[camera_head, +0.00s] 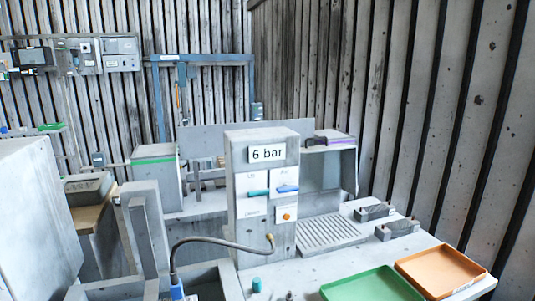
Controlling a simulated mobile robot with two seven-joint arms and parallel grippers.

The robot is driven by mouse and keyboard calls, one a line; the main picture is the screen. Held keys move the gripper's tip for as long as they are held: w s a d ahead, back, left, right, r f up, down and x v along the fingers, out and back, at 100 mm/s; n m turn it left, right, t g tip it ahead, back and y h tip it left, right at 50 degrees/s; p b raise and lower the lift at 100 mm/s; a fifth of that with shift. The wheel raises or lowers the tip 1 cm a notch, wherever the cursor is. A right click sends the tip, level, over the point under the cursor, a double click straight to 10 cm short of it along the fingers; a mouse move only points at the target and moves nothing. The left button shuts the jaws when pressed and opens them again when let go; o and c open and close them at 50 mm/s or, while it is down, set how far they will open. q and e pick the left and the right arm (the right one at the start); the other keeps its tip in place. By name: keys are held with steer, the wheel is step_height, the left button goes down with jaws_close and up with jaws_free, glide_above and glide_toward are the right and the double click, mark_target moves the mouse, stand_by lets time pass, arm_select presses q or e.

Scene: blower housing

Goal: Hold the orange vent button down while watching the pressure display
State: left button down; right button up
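The orange vent button (287,216) is a small round knob on a white plate, low on the front of a grey control column (243,160). Nothing touches it. The pressure display (267,153) is a white panel near the top of the column and reads "6 bar". Between them, a teal handle (258,193) and a blue handle (288,188) sit on white labelled plates; the label text is too small to read. Neither of my grippers shows in the head view.
A curved grey hose (222,240) with a brass end arches in front of the column's foot. A green tray (372,285) and an orange tray (440,270) lie at the bench's front right. A slotted grate (330,232) lies right of the column. A teal cap (256,285) stands in front.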

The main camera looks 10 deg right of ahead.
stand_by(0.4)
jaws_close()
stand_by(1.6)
